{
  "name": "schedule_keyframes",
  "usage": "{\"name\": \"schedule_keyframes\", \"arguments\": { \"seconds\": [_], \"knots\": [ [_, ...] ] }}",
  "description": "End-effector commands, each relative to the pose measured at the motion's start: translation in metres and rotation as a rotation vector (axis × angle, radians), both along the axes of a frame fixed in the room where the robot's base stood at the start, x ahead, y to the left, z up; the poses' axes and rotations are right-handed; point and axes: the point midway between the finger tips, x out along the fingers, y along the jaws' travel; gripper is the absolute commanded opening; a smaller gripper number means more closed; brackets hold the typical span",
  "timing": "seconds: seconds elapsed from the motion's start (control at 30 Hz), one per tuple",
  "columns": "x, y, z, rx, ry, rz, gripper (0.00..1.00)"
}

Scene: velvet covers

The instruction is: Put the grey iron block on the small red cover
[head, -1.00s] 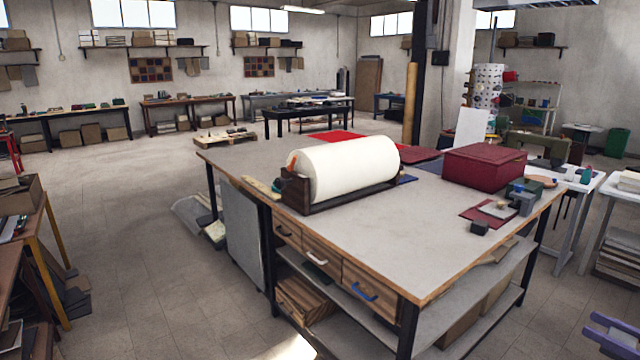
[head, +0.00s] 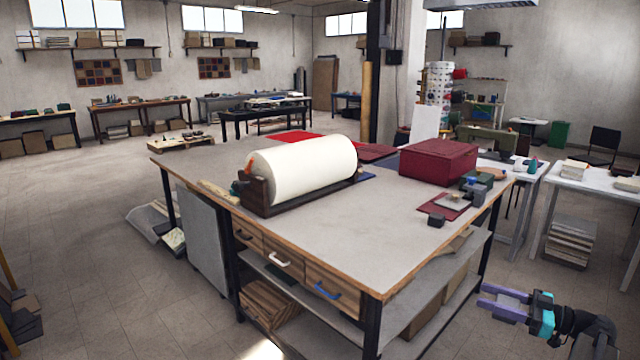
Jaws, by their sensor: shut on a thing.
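My gripper (head: 503,300), with purple fingers, is at the lower right in the head view, beside the table's right end and apart from it. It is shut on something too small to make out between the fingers. A small dark red cover (head: 428,208) lies flat near the table's right edge, with a pale flat thing (head: 452,201) on it. A small dark grey block (head: 436,221) sits at its front edge. A blue-grey block (head: 478,197) stands behind right of the cover. I cannot tell which of these, if any, is the iron block.
The large worktable (head: 320,240) carries a white roll (head: 305,170) in a dark stand and a big dark red box (head: 438,161). A bright red sheet (head: 290,137) lies at the back. White tables (head: 600,185) stand to the right. The table's front middle is clear.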

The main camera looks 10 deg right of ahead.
Motion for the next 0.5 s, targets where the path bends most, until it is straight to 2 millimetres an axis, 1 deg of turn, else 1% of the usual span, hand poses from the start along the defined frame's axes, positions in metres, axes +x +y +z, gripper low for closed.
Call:
{"name": "schedule_keyframes", "arguments": {
  "seconds": [0.03,0.5],
  "knots": [
    [0.007,0.012,0.000,0.001,-0.004,0.019,0.00],
    [0.056,0.106,-0.014,0.001,-0.003,0.152,0.00]
  ]
}}
